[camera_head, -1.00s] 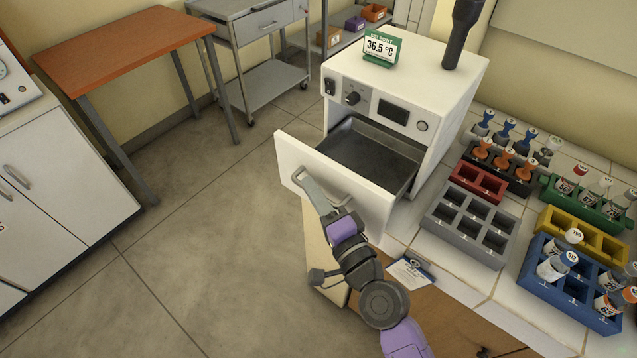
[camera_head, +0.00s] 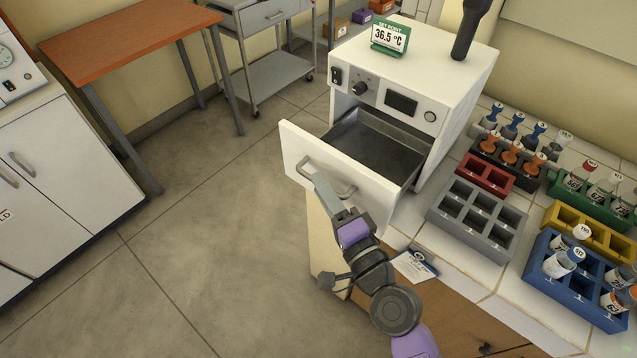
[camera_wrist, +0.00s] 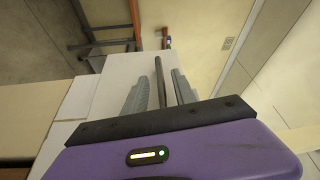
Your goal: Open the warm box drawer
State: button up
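The warm box (camera_head: 465,75) is a white cabinet on the counter with a 36.5 °C sign on top. Its drawer (camera_head: 292,150) is pulled well out, showing an empty dark grey tray (camera_head: 375,150). My gripper (camera_head: 334,186) is at the bar handle (camera_head: 308,165) on the drawer's front. Its fingers are apart, with handle bar visible between them. In the wrist view the handle bar (camera_wrist: 160,80) runs between the spread grey fingers of my gripper (camera_wrist: 158,92), with gaps beside it. Whether a finger still touches the bar is unclear.
Right of the box, the tiled counter holds a grey rack (camera_head: 478,218), a red rack (camera_head: 486,175), a blue rack (camera_head: 570,300) with bottles and other racks. A badge card (camera_head: 414,265) is at the counter edge. An orange-topped table (camera_head: 130,40) stands back left; the floor between is clear.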

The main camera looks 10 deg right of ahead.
jog(key=shift+b+v, duration=0.85)
jog(key=shift+v, duration=1.95)
jog(key=s+d+f+n+g+h, duration=0.1)
jog(key=s+d+f+n+h, duration=0.15)
jog(key=s, duration=0.55)
jog(key=s+d+f+n+g+h, duration=0.1)
jog(key=s+d+f+n+h, duration=0.2)
jog(key=s, duration=0.6)
jog(key=s+d+r+n+g, duration=0.1)
jog(key=s+d+r+n, duration=0.1)
jog(key=s+r+n, duration=0.2)
jog(key=s+n+y, duration=0.1)
jog(key=s+n, duration=0.2)
jog(key=s, duration=0.5)
jog(key=shift+d+n, duration=0.2)
jog(key=shift+n, duration=0.15)
